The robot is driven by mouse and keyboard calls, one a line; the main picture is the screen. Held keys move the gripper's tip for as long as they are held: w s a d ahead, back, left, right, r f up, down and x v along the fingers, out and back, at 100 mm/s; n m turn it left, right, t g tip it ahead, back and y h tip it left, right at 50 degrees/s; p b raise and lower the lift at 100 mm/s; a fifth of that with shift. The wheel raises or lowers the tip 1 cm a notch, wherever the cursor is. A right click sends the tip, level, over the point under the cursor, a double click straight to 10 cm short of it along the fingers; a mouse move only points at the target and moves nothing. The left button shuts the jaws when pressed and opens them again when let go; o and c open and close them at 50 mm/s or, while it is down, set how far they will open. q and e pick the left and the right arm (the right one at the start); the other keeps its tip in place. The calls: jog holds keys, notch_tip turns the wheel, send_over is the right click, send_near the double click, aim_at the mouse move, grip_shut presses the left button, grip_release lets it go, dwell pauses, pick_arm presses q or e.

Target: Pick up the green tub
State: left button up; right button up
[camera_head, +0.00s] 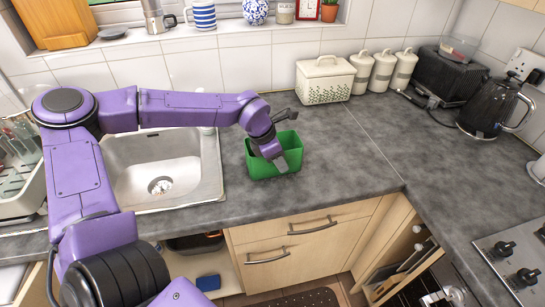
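The green tub (259,167) stands upright on the grey counter, just right of the sink. My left gripper (284,139) is over the tub's right part, with its fingers spread apart. One finger shows above the tub's back edge and the other overlaps the tub's interior and front side. I cannot tell whether either finger touches the tub. The gripper hides part of the tub's inside and rim. My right gripper is not in view.
The metal sink (203,182) lies left of the tub. A cream bread bin (325,82) and several canisters stand behind right. A black kettle (492,108) and a hob (520,262) are at the right. The counter right of the tub is clear.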

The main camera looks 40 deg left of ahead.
pick_arm(q)
jog(key=shift+w+f, duration=0.2)
jog(key=shift+f, duration=0.05)
jog(key=shift+s, duration=0.15)
grip_shut()
